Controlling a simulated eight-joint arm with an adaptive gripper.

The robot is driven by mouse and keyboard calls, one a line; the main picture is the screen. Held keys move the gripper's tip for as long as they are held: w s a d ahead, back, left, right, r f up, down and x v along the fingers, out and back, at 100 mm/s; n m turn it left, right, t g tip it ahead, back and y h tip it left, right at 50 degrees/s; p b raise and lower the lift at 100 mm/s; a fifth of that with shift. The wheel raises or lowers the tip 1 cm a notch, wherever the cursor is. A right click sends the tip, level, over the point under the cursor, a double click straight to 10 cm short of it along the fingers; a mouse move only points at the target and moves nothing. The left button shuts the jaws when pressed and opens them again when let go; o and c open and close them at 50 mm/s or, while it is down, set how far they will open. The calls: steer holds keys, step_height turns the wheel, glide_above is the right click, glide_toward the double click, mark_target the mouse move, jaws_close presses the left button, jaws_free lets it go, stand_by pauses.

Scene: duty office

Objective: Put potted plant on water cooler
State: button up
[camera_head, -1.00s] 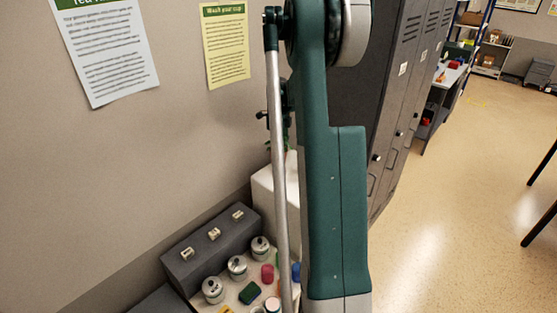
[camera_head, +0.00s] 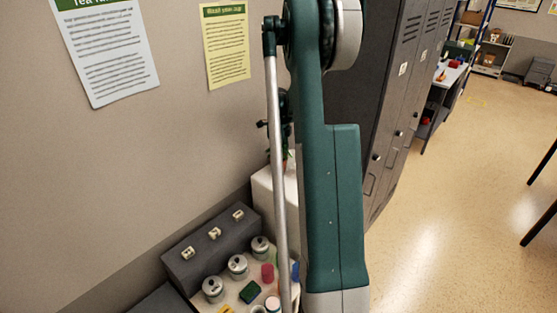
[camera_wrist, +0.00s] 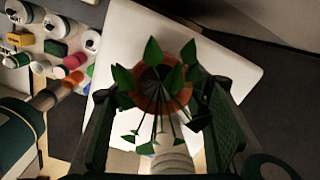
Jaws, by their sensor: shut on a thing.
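The potted plant (camera_wrist: 176,76), with green pointed leaves and an orange-brown pot, is between the two fingers of my gripper (camera_wrist: 158,88) in the wrist view. My gripper is shut on the pot. In the head view my arm hides most of the plant; a little of it (camera_head: 286,157) shows at the top of the water cooler. The water cooler (camera_head: 263,187) is a white box, partly behind my arm. Its pale top (camera_wrist: 128,38) lies under the plant in the wrist view. I cannot tell whether the pot touches it.
Left of the cooler is a counter with several lidded canisters (camera_head: 237,266), a red cup (camera_head: 267,272) and small coloured items. A dark grey box (camera_head: 211,249) stands against the wall. Grey lockers (camera_head: 385,130) rise close on the right. Open floor (camera_head: 450,220) lies beyond.

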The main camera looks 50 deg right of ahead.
steer(key=shift+f, duration=0.15)
steer(key=o, duration=1.1)
steer(key=shift+o, duration=0.2)
step_height(320, 180, up, 12)
steer(key=b, duration=0.1)
steer(key=shift+r, duration=0.2)
stand_by(0.3)
